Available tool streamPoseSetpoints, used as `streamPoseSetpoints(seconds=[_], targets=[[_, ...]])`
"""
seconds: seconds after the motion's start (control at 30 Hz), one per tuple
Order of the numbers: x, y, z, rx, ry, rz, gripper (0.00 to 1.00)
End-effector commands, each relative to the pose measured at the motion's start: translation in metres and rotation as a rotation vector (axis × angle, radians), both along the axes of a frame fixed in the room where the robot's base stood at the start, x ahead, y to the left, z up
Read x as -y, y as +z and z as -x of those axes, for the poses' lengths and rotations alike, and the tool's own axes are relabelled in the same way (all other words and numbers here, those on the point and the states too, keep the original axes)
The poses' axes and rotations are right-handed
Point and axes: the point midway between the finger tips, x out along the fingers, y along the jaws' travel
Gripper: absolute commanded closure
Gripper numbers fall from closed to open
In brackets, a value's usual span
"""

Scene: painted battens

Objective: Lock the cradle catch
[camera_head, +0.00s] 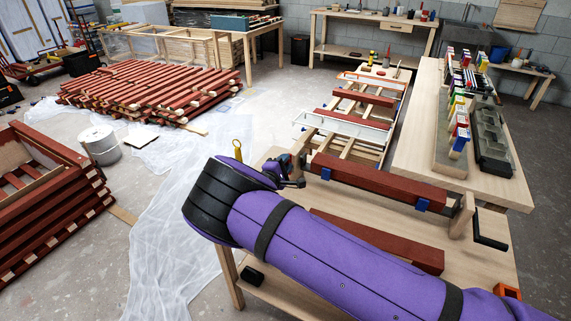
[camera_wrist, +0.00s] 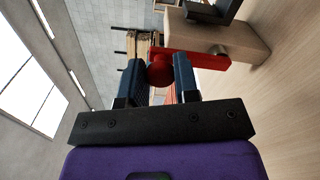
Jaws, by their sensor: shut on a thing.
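My gripper (camera_head: 290,172) is at the left end of the cradle on the workbench. In the wrist view its two dark fingers (camera_wrist: 159,70) are shut on a round red knob (camera_wrist: 160,73). The knob joins a red catch lever (camera_wrist: 210,60) that reaches sideways to a pale wooden block (camera_wrist: 220,36). A red-brown batten (camera_head: 375,183) lies in the cradle, with blue pads at its sides. In the head view the catch is hidden behind my gripper and arm, so whether it is fully locked cannot be told.
A black crank handle (camera_head: 490,242) sticks out at the cradle's right end. Another red batten (camera_head: 400,247) lies on the bench (camera_head: 478,277) in front. Behind is a table (camera_head: 420,125) with paint boxes. Stacked battens (camera_head: 150,92) and plastic sheeting (camera_head: 165,240) cover the floor at left.

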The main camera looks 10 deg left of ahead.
Motion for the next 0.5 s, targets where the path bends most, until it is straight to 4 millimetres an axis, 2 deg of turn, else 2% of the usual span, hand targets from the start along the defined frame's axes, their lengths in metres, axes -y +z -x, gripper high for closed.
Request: streamPoseSetpoints(seconds=[0.33, 0.37, 0.43, 0.47, 0.5], targets=[[0.0006, -0.0015, 0.0009, -0.002, -0.002, -0.002, 1.0], [0.0006, -0.0016, 0.0009, -0.002, -0.002, -0.002, 0.67], [0.0006, -0.0015, 0.0009, -0.002, -0.002, -0.002, 0.51], [0.0006, -0.0014, 0.0007, -0.001, -0.002, -0.001, 0.46], [0.0006, -0.0012, 0.0006, -0.001, -0.002, -0.001, 0.46]])
